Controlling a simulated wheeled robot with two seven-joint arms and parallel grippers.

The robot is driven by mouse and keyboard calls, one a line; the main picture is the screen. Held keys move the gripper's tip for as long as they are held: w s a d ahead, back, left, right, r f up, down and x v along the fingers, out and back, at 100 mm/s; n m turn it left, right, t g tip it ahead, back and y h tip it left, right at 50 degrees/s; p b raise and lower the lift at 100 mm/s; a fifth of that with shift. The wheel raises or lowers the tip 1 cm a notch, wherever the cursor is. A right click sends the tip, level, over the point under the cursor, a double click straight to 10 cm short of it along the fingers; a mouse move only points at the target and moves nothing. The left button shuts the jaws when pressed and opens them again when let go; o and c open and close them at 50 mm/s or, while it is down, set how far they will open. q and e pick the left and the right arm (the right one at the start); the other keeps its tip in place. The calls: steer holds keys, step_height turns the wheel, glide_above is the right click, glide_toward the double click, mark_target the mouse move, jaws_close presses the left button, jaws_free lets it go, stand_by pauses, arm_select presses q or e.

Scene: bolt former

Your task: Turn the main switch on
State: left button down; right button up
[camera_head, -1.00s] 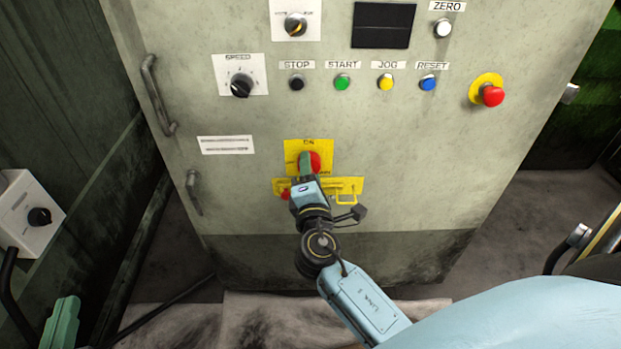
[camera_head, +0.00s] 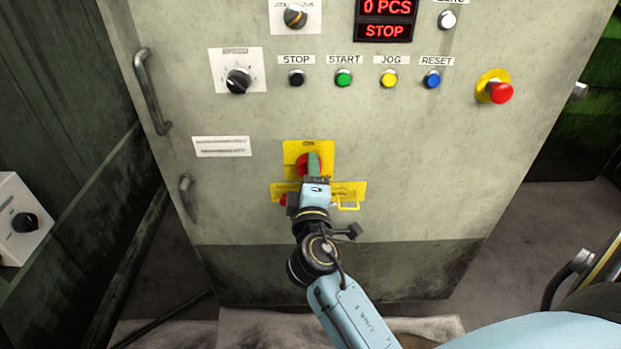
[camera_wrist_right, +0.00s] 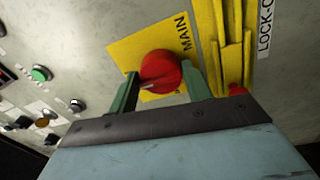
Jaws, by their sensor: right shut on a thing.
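The main switch is a red rotary knob (camera_head: 303,166) on a yellow plate (camera_head: 295,148) marked ON, low on the grey cabinet front. My right gripper (camera_head: 313,163) reaches it from below and partly covers it. In the right wrist view the red knob (camera_wrist_right: 160,72) sits between the two green fingers of my right gripper (camera_wrist_right: 160,88), which is shut on it. The yellow plate shows there too, with the word MAIN. The display (camera_head: 385,20) above is lit red and reads 0 PCS and STOP. My left gripper is not in view.
A yellow lock-out bar (camera_head: 348,193) sits just under the switch. A row of buttons, a speed dial (camera_head: 238,81) and a red emergency stop (camera_head: 499,92) are higher on the cabinet. Door handles (camera_head: 152,92) stick out at the left. A white control box (camera_head: 20,218) stands at far left.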

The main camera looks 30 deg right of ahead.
steer(key=shift+f, duration=0.15)
steer(key=o, duration=0.9)
steer(key=shift+o, duration=0.2)
steer(key=r+v, duration=0.1)
steer(key=v, duration=1.2)
steer(key=shift+s+f, duration=0.15)
steer(key=shift+f, duration=0.3)
